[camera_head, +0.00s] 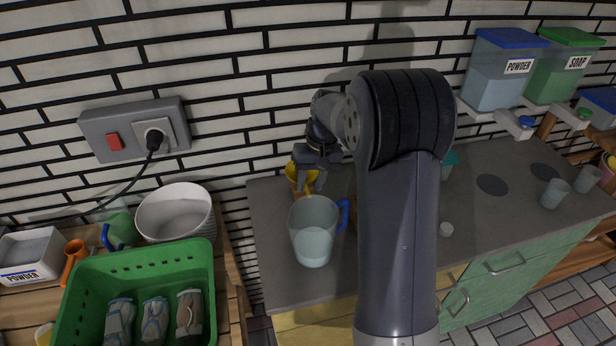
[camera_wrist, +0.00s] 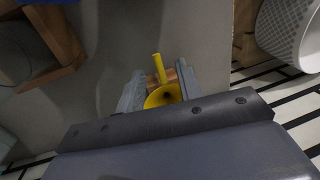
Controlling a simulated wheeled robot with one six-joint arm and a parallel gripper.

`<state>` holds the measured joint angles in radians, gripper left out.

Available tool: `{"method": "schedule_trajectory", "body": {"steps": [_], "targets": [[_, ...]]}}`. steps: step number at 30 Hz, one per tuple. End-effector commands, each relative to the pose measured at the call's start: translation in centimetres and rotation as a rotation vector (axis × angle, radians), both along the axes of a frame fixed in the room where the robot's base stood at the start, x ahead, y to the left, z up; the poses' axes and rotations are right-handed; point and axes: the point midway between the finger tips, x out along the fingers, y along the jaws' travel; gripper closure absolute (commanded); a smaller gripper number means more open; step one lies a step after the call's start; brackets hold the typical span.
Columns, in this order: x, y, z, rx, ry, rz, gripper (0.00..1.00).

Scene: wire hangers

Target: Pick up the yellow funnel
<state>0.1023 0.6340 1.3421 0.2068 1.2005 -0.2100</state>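The yellow funnel (camera_head: 294,174) is at the back left of the grey counter, below my gripper (camera_head: 312,170) and partly hidden by it. In the wrist view the funnel (camera_wrist: 161,97) lies between the two fingers of my gripper (camera_wrist: 160,82). Its wide mouth faces the camera and its narrow spout points to the top of the picture. The fingers are apart, one on each side of the funnel. I cannot tell whether they press on it. A small brown wooden piece (camera_wrist: 172,76) shows behind the funnel, between the fingers.
A clear pitcher (camera_head: 313,232) with a blue handle stands just in front of the funnel. White bowls (camera_head: 175,212) and a green crate (camera_head: 140,262) are to the left. A wall socket (camera_head: 137,131) with a plugged cable is behind. Cups (camera_head: 555,194) stand at the counter's right.

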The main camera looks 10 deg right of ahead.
Motion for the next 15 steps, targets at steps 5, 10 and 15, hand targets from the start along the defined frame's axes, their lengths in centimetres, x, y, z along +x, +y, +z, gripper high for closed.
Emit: {"method": "schedule_trajectory", "body": {"steps": [5,10,15], "targets": [[0.0,0.3,-1.2,0.000,0.001,0.001,0.66],[-0.1,0.8,-3.7,0.000,0.003,0.003,0.66],[0.0,1.2,-5.5,0.000,0.000,0.002,0.66]]}}
